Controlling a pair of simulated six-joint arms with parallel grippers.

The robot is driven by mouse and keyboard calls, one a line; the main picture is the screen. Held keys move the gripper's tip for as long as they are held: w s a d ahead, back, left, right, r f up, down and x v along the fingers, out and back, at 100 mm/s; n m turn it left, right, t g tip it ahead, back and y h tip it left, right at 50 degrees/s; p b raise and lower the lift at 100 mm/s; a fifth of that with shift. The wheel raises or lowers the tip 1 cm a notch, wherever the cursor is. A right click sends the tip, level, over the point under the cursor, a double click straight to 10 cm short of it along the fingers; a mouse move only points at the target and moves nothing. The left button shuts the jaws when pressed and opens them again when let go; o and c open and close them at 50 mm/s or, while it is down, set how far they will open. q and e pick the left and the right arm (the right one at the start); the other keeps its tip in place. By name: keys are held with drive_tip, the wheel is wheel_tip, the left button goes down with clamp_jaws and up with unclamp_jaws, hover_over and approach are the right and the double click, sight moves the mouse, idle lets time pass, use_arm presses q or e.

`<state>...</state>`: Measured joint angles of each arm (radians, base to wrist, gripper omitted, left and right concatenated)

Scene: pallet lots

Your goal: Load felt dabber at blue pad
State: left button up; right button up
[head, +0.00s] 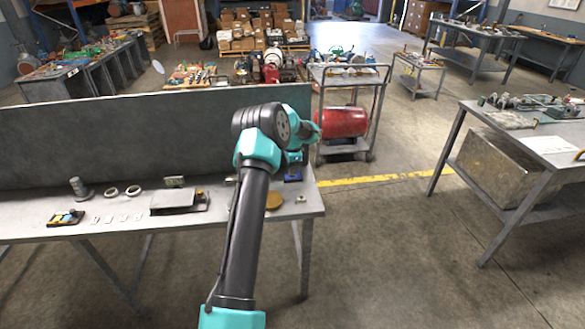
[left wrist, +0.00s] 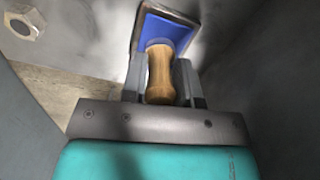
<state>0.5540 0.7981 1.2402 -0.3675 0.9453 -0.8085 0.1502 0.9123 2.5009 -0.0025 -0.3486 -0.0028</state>
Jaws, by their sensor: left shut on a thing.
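My left gripper (head: 294,160) is at the right end of the grey workbench (head: 130,230). In the left wrist view the grey fingers (left wrist: 160,78) are shut on the wooden handle of the felt dabber (left wrist: 160,75). The dabber's far end lies over the blue pad (left wrist: 164,33), a blue surface in a dark frame. I cannot tell whether the felt touches the pad. The blue pad also shows in the head view (head: 292,178), just below the gripper. The dabber is hidden in the head view. My right gripper is out of view.
A hex nut (left wrist: 22,24) lies beside the pad. A brass disc (head: 274,201) is near the bench's front edge. A dark panel (head: 120,140) stands along the back.

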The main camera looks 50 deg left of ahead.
use_arm(q)
drive_tip(key=shift+r, duration=3.45)
